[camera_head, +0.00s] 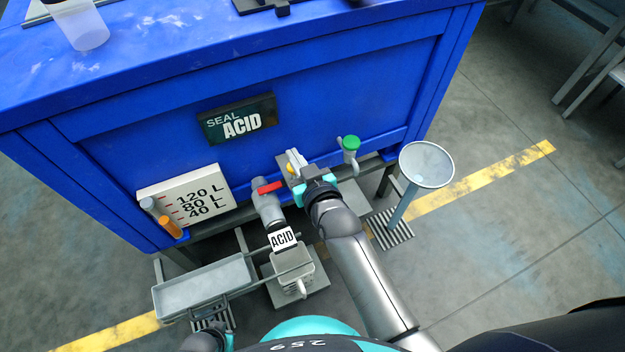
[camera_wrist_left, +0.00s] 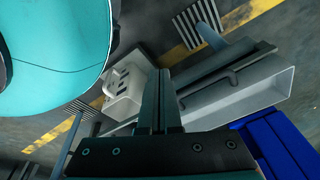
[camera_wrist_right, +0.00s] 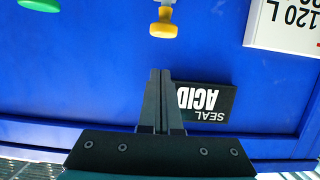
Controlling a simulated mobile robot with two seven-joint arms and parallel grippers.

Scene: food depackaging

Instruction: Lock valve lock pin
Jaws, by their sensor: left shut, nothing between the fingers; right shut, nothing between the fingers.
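The lock pin, a yellow knob on a short stem, sticks out of the blue tank front in the right wrist view (camera_wrist_right: 163,28). The valve (camera_head: 268,197) is a grey pipe with a red handle (camera_head: 270,187), left of my right gripper. My right gripper (camera_wrist_right: 160,74) is shut and empty, its fingertips apart from the yellow knob in its own view. My left gripper (camera_wrist_left: 160,72) is shut and empty, low near the grey tray; its fingers are not clear in the head view.
A green knob (camera_head: 349,144) is right of the yellow pin. An ACID container (camera_head: 293,270) stands below the valve, beside a grey tray (camera_head: 205,287). A round-topped stand (camera_head: 426,165) is at right. The level gauge (camera_head: 188,194) and ACID sign (camera_head: 238,119) are on the tank (camera_head: 330,75).

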